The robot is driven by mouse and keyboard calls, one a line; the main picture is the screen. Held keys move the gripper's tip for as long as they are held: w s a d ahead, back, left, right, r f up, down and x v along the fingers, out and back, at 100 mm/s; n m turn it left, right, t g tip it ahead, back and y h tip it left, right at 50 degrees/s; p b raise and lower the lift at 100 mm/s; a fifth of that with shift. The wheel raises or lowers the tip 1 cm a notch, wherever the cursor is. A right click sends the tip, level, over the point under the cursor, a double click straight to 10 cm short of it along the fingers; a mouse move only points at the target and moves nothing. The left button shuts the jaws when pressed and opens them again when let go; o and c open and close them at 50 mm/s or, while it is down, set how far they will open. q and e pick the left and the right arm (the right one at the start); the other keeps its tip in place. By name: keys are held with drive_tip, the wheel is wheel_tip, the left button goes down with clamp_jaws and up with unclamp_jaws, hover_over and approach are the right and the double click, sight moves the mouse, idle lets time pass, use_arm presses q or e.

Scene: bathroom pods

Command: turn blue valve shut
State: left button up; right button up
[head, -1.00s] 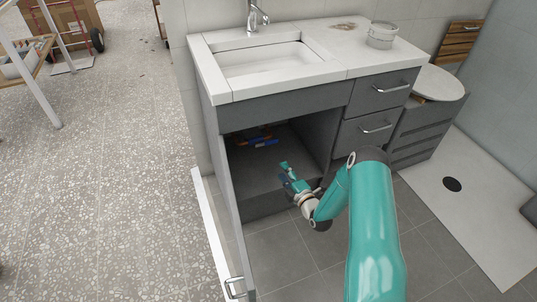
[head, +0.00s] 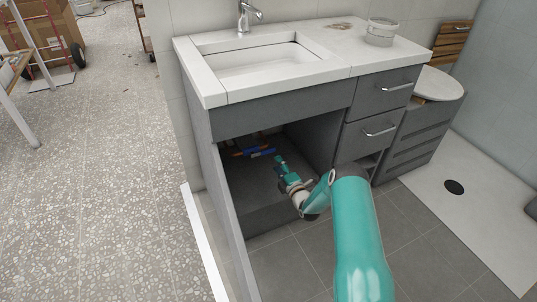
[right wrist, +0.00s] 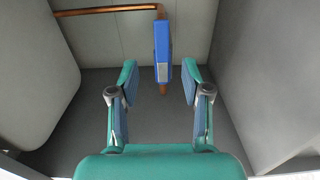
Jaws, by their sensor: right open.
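The blue valve (head: 262,152) sits at the back of the open cabinet under the sink. In the right wrist view its blue handle (right wrist: 162,50) stands lengthwise up the picture, with copper pipe showing at its top and bottom ends. My right gripper (head: 281,163) reaches into the cabinet, just in front of the valve. In the right wrist view its two teal fingers (right wrist: 160,76) are open and apart, with the handle centred between and beyond them. No contact with the handle shows. My left gripper is not in view.
A copper pipe (right wrist: 105,11) runs left from the valve along the back wall. The cabinet's side walls flank the gripper. The open cabinet door (head: 232,235) stands left of my arm, and drawers (head: 372,130) are on the right. The sink counter (head: 290,72) is overhead.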

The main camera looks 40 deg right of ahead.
sight(269, 152)
drive_tip(key=b+x, duration=0.1)
drive_tip(key=x, duration=0.6)
drive_tip(key=shift+b, duration=0.35)
drive_tip(key=shift+c, duration=0.2)
clamp_jaws()
